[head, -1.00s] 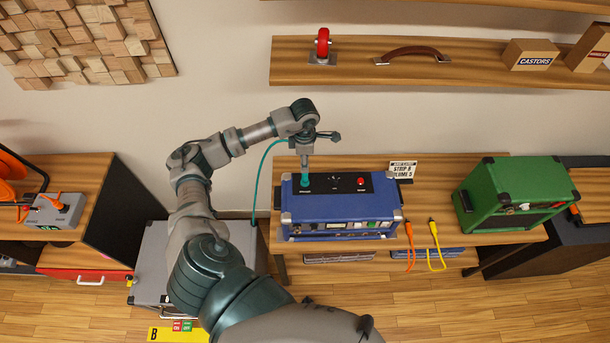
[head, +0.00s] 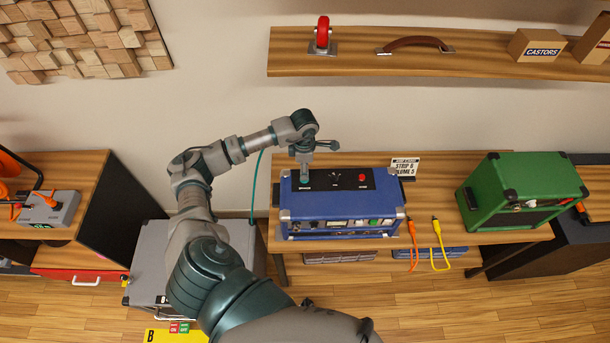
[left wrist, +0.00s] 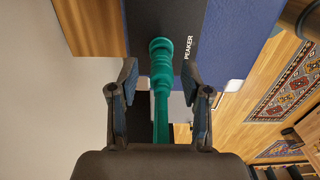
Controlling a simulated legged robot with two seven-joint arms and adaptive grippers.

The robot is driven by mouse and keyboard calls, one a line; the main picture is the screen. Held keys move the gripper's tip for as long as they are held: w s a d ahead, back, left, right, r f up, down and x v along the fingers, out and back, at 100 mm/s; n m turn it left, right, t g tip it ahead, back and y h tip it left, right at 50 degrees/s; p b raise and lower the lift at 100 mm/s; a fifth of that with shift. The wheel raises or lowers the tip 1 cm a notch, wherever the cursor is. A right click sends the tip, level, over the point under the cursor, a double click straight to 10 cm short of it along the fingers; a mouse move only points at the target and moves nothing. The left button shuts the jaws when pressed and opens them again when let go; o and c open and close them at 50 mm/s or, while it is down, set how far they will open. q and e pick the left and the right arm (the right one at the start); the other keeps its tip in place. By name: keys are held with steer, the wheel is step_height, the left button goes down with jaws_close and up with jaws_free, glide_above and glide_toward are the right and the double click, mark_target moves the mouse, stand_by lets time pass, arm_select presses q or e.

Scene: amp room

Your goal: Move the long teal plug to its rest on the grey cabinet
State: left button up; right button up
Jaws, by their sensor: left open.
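The long teal plug (left wrist: 160,72) stands in the socket marked "PEAKER", as far as the letters show, on the black panel of the blue amp (head: 338,212). My left gripper (head: 304,178) points down at the left end of that panel. In the left wrist view its two fingers (left wrist: 159,68) are open on either side of the plug, with gaps visible. In the head view the gripper mostly hides the plug. A teal cable (head: 255,185) hangs down left of the amp. The grey cabinet (head: 148,265) stands on the floor at left, partly behind my arm. No rest is clear on it. My right gripper is out of view.
The blue amp stands on a wooden bench (head: 440,165) beside a sign (head: 404,167) and a green amp (head: 522,190). Orange (head: 412,240) and yellow (head: 438,240) cables hang at the bench front. A shelf (head: 480,65) runs above. A grey box (head: 50,212) sits at far left.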

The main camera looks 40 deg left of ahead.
arm_select(q)
steer(key=shift+f+b, duration=0.65)
steer(key=shift+f, duration=0.6)
stand_by(0.4)
jaws_close()
steer(key=shift+r, duration=0.15)
steer(key=shift+r+p, duration=1.6)
steer(key=shift+r, duration=1.35)
steer(key=shift+d, duration=0.1)
